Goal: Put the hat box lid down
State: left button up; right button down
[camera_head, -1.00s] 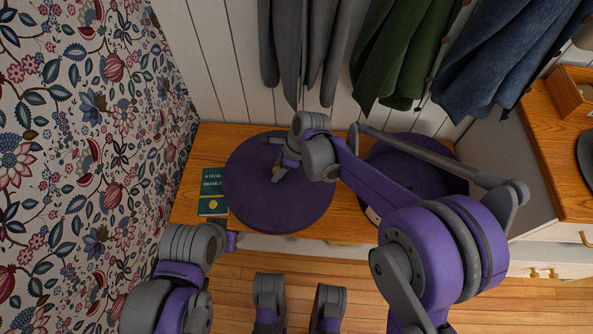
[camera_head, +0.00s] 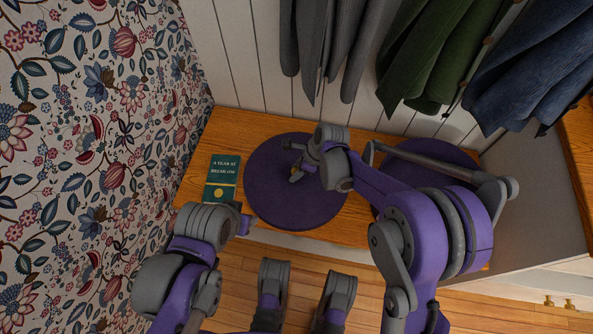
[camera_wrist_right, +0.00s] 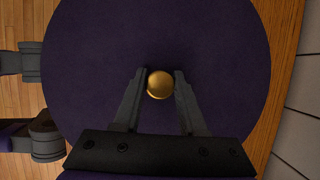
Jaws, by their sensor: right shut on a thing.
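The hat box lid is a round dark purple disc (camera_head: 270,205) with a gold knob (camera_wrist_right: 160,85) at its centre. It lies level over the wooden bench, just right of the book. I cannot tell for certain whether its underside touches the bench. My right gripper (camera_head: 298,160) is shut on the knob; the wrist view shows one finger on each side of it. The purple hat box (camera_head: 440,152) stands to the right, partly hidden behind my right arm. My left arm is at the lower left; its fingers cannot be made out.
A green book (camera_head: 223,178) lies on the bench (camera_head: 230,130) close to the lid's left edge. Grey, green (camera_head: 430,60) and blue coats hang behind. A flowered wall (camera_head: 90,150) bounds the left. A cabinet side (camera_head: 545,215) stands at the right.

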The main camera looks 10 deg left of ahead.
aim_at(310, 178)
jog(key=shift+f, duration=0.25)
jog(key=shift+c, duration=2.3)
grip_release()
jog(key=p+v, duration=0.3)
jog(key=v, duration=0.9)
jog(key=shift+r, duration=0.2)
